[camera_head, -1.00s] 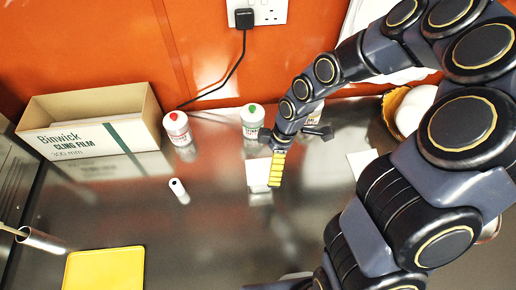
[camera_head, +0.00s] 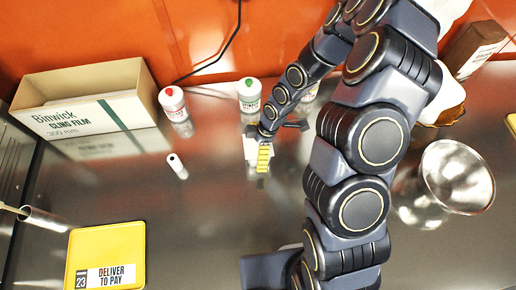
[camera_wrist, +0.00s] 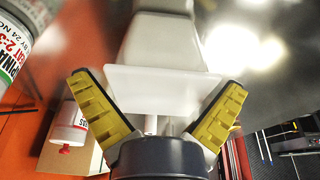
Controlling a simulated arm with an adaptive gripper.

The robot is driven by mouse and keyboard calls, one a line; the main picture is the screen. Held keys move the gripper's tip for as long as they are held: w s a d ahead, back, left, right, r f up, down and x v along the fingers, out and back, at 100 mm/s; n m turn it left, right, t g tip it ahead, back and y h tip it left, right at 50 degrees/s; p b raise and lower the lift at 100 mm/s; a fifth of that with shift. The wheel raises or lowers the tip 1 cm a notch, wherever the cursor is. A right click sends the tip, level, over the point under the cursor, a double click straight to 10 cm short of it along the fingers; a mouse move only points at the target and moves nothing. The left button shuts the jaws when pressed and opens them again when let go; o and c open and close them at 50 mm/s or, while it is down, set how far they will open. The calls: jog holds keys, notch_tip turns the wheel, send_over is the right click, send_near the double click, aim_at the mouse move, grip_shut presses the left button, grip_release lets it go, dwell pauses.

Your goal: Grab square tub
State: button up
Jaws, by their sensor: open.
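The square tub is a small pale white tub (camera_head: 250,148) on the steel counter. It is partly hidden behind my gripper (camera_head: 264,155) in the head view. In the wrist view the tub (camera_wrist: 160,42) is upside down in the picture, with its wide flat square part (camera_wrist: 160,88) between the two yellow-padded fingers of my gripper (camera_wrist: 158,86). The fingers are spread apart on either side of it. I cannot tell whether either finger touches it.
A bottle with a green cap (camera_head: 249,97) stands just behind the tub. A red-capped bottle (camera_head: 174,103) and a cling film box (camera_head: 88,112) stand left. A metal bowl (camera_head: 457,176) is at right.

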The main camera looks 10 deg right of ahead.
jog(key=c, duration=0.9)
jog(key=shift+c, duration=0.3)
